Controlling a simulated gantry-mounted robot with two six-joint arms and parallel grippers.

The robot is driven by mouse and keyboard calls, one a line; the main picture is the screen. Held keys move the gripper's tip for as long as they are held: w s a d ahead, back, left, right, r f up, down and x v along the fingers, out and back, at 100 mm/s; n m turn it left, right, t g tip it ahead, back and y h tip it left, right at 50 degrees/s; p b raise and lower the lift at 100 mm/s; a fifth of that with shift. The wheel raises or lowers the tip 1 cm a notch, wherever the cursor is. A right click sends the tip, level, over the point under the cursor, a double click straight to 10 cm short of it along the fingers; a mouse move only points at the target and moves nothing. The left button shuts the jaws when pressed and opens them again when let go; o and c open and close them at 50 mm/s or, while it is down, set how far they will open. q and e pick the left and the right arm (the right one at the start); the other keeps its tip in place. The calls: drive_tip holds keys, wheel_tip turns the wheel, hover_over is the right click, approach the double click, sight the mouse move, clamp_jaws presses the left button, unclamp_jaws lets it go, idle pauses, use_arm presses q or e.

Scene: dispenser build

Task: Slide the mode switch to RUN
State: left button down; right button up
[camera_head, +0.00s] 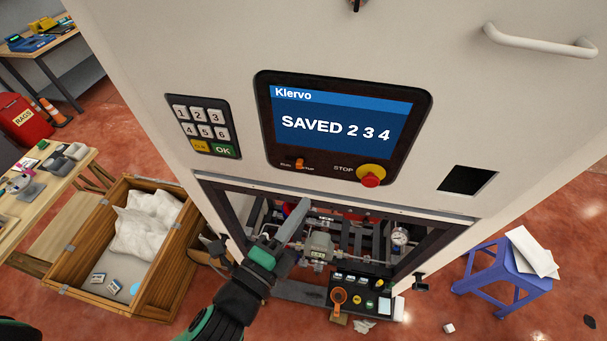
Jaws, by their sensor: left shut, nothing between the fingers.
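The mode switch (298,164) is a small orange slider at the lower left of the screen panel, with a SETUP label partly covered by it or too small to read fully. The screen (335,125) reads "SAVED 2 3 4". My left gripper (303,204) is shut and empty. It is below the mode switch in the picture, in front of the open bay, and apart from the switch. My right gripper is not in view.
A red STOP button (370,181) on a yellow base sits right of the switch. A keypad (203,126) is left of the screen. The open bay holds pipes and a gauge (399,236). A wooden crate (160,297) stands at left, a purple stool (497,275) at right.

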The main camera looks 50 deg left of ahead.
sight(313, 162)
use_arm(q)
drive_tip(key=x, duration=0.9)
drive_tip(key=shift+r+p, duration=0.15)
drive_tip(key=shift+p, duration=0.2)
drive_tip(key=shift+s+a+p, duration=0.55)
drive_tip(key=shift+s+a, duration=0.3)
drive_tip(key=shift+a, duration=0.3)
drive_tip(key=shift+s+a, duration=0.4)
drive_tip(key=shift+a, duration=0.05)
